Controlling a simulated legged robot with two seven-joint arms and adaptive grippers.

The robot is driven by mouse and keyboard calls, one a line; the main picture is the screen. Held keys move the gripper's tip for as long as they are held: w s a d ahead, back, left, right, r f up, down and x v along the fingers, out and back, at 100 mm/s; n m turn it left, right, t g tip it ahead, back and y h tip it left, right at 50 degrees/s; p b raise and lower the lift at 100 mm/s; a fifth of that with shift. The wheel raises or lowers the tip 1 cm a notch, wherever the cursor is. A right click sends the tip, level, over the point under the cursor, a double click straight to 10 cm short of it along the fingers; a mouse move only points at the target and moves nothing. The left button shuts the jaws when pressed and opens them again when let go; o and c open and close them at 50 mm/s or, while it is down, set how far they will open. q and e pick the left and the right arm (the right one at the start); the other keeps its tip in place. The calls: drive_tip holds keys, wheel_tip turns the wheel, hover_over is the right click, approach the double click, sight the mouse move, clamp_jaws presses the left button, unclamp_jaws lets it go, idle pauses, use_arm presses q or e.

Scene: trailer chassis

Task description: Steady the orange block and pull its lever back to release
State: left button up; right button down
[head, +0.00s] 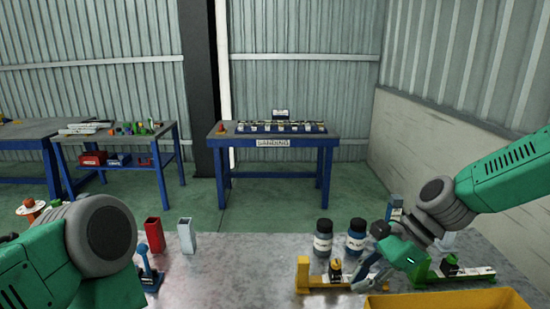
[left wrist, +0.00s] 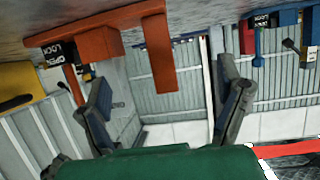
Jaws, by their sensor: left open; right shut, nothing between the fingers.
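The orange block (left wrist: 95,42) shows at the top of the left wrist view, upside down, with an upright orange end post (left wrist: 162,60). A label reading OPEN and LOCK is beside it, and a thin dark lever (left wrist: 66,88) appears near the label. My left gripper (left wrist: 165,98) is open, with the post between its spread fingers in the picture; I see no contact. In the head view my left arm covers that area, and neither the block nor the left fingers show. My right gripper (head: 368,277) is shut and empty, beside the yellow fixture (head: 304,275).
A green fixture (head: 420,272) stands right of the right gripper, and a yellow bin (head: 450,300) is at the front. A blue fixture (head: 150,275), a red holder (head: 154,235) and a grey holder (head: 187,236) are near the left arm. The table's middle is clear.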

use_arm(q)
drive_tip(key=shift+s, duration=0.1)
drive_tip(key=v, duration=0.7)
drive_tip(key=shift+s+d, duration=0.1)
